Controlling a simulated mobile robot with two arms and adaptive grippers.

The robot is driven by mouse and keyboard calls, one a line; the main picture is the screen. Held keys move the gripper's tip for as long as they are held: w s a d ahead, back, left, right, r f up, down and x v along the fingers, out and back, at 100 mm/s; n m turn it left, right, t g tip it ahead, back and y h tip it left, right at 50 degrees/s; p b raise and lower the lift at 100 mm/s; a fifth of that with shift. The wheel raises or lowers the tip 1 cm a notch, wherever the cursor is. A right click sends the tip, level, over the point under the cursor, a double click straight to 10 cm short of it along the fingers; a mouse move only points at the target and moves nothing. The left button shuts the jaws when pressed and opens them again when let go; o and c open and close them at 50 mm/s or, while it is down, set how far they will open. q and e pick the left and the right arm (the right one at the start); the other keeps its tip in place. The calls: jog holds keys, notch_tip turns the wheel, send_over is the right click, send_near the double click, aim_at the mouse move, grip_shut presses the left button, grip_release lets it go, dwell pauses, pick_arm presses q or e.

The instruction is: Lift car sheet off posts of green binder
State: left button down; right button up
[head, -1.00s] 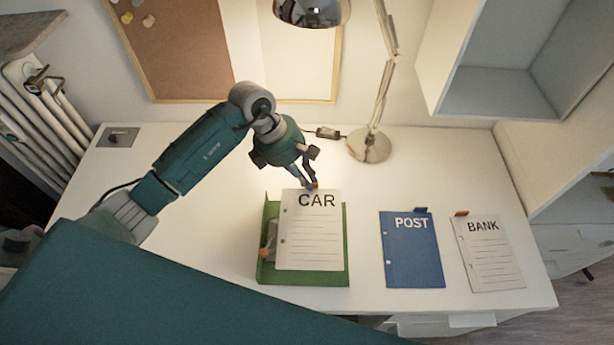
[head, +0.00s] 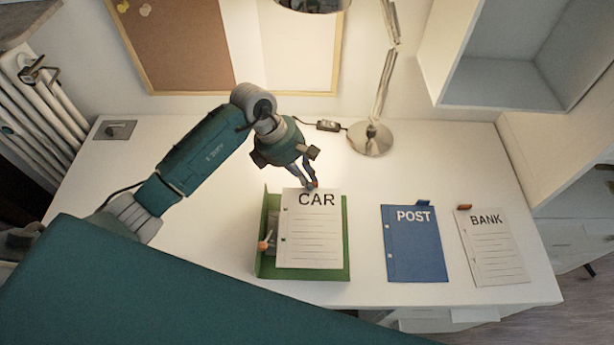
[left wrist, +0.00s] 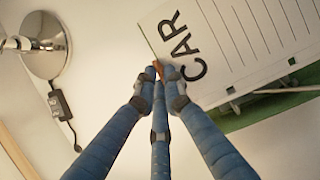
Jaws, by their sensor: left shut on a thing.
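The white CAR sheet (head: 310,235) lies over the green binder (head: 347,258), covering most of its inside. My left gripper (head: 312,187) is shut on the sheet's top edge, at the small orange-brown tab. In the left wrist view its fingers (left wrist: 158,72) meet at the tab beside the letters of the CAR sheet (left wrist: 235,45). Two punched holes show along the sheet's left edge. A grey part of the binder mechanism (left wrist: 234,104) shows at the sheet's edge. Whether the posts still pass through the holes is too small to tell. My right gripper is out of view.
A blue POST sheet (head: 414,245) and a white BANK sheet (head: 492,250) lie to the right. A lamp base (head: 370,139) stands behind, with a cable box (head: 328,126) beside it. The white desk (head: 200,235) is clear left of the binder.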

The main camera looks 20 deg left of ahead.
pick_arm(q)
jog(key=shift+r, duration=0.1)
dwell(0.3)
jog(key=shift+r+p, duration=1.5)
jog(key=shift+r, duration=0.9)
